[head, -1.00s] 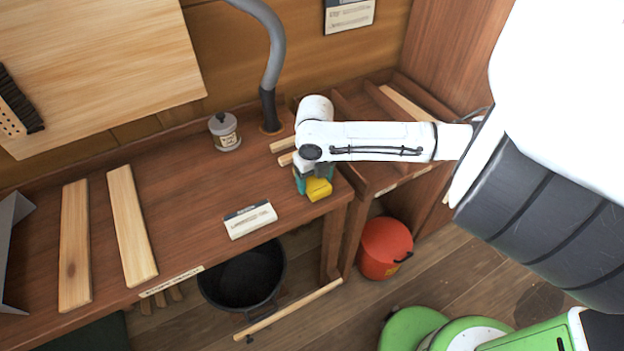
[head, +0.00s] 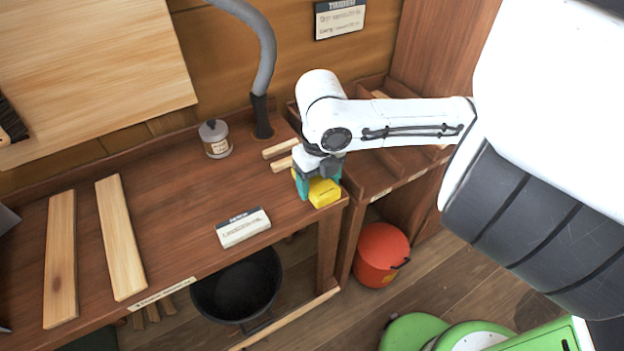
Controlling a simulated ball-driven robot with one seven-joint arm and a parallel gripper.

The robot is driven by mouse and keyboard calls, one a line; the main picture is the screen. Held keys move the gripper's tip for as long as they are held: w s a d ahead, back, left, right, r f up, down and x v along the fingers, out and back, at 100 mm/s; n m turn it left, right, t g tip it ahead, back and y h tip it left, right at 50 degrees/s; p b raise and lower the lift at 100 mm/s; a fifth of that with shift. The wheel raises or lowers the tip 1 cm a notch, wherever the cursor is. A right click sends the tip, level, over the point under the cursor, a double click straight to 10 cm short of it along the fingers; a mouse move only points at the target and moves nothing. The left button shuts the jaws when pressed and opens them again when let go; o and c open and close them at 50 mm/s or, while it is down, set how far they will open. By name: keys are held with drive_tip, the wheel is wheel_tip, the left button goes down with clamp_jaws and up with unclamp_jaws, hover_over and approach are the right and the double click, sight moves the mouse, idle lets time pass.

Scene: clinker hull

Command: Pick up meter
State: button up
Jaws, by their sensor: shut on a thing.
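The meter is most likely the yellow block-shaped thing (head: 325,193) at the right front corner of the wooden workbench (head: 185,215); no display or markings show on it from here. My gripper (head: 316,184) has teal fingers and points down onto it. The fingers are shut on the yellow thing, one showing at its left and one behind its right side. My wrist hides its back part. I cannot tell whether its underside touches the bench.
Two short wooden strips (head: 281,148) lie just behind my gripper. A grey lidded jar (head: 215,139) and a white label block (head: 243,228) stand to the left. A grey hose (head: 262,60) rises at the back. A divided tray (head: 385,178) is at right, a red bucket (head: 381,254) below.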

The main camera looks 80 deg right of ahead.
sight(328, 192)
drive_tip(key=shift+s+a+r+p, duration=0.3)
drive_tip(key=shift+a+r, duration=0.15)
drive_tip(key=shift+a, duration=0.05)
drive_tip(key=shift+s+a+r+p, duration=0.3)
drive_tip(key=shift+a+r, duration=0.1)
drive_tip(key=shift+a, duration=0.1)
drive_tip(key=p, duration=0.1)
drive_tip(key=a+r+p, duration=0.1)
drive_tip(key=p, duration=0.1)
drive_tip(key=shift+s+a, duration=0.2)
drive_tip(key=shift+s, duration=0.15)
drive_tip(key=shift+s+a+f+p, duration=0.25)
drive_tip(key=shift+a+p, duration=0.2)
drive_tip(key=shift+p, duration=0.3)
drive_tip(key=shift+s+a+r+p, duration=0.3)
drive_tip(key=shift+a+p, duration=0.2)
drive_tip(key=shift+p, duration=0.2)
drive_tip(key=shift+a, duration=0.1)
